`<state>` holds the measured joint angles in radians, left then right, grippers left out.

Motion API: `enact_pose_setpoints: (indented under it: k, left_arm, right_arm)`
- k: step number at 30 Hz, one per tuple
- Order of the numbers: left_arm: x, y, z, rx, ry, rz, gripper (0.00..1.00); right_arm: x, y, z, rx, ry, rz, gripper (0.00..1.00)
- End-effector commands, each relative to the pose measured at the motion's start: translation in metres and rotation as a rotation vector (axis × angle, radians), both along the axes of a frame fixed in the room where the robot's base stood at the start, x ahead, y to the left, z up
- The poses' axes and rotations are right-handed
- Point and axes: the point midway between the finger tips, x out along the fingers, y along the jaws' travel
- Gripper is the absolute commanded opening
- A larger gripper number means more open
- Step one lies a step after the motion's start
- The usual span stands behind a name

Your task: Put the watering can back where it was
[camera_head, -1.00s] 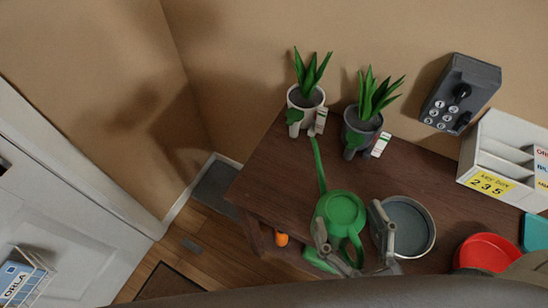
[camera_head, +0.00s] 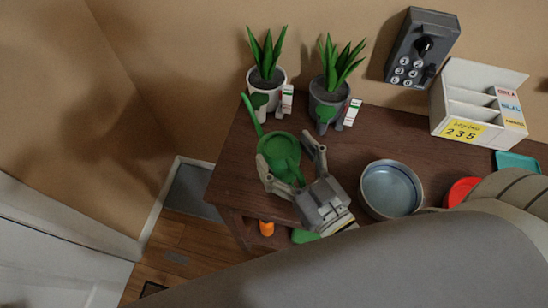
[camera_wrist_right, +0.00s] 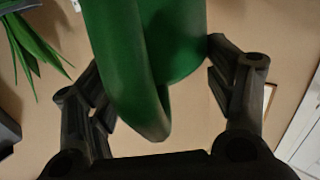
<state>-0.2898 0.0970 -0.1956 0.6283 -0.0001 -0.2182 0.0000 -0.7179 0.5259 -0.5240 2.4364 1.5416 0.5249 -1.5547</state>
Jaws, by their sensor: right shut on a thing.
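The green watering can (camera_head: 278,146) is over the left part of the dark wooden table (camera_head: 362,143), in front of the two potted plants, with its spout pointing back left. Whether its base touches the table is hard to tell. My right gripper (camera_head: 286,150) is shut on the watering can, with one finger on each side. In the right wrist view the green watering can (camera_wrist_right: 150,50) fills the top middle between the fingers of my right gripper (camera_wrist_right: 155,65). My left gripper is not in view.
A white pot (camera_head: 266,85) and a grey pot (camera_head: 327,97) with plants stand behind the can. A round metal bowl (camera_head: 391,189) is to its right. A red dish (camera_head: 461,191), a teal tray (camera_head: 518,161) and a white key box (camera_head: 468,105) are farther right.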

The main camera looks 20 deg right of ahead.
Motion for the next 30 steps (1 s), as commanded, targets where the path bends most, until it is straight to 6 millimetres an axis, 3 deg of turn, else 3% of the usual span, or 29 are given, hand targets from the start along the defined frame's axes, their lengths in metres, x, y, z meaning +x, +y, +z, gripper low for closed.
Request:
enact_pose_setpoints:
  k: [1,6,13,19,30]
  left_arm:
    - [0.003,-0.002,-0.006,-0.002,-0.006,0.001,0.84]
    - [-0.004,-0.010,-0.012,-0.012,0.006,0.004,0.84]
    - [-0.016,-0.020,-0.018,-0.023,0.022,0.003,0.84]
    - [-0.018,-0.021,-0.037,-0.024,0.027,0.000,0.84]
    - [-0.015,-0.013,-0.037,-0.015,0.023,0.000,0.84]
  right_arm:
    - [0.009,0.001,-0.011,0.002,-0.004,-0.003,0.13]
    - [0.024,0.005,-0.030,0.002,-0.003,-0.003,0.13]
    - [0.034,0.007,-0.042,0.001,-0.002,-0.004,0.13]
    - [0.035,0.008,-0.070,0.000,-0.001,-0.002,0.13]
    - [0.034,0.008,-0.074,0.000,-0.002,-0.002,0.13]
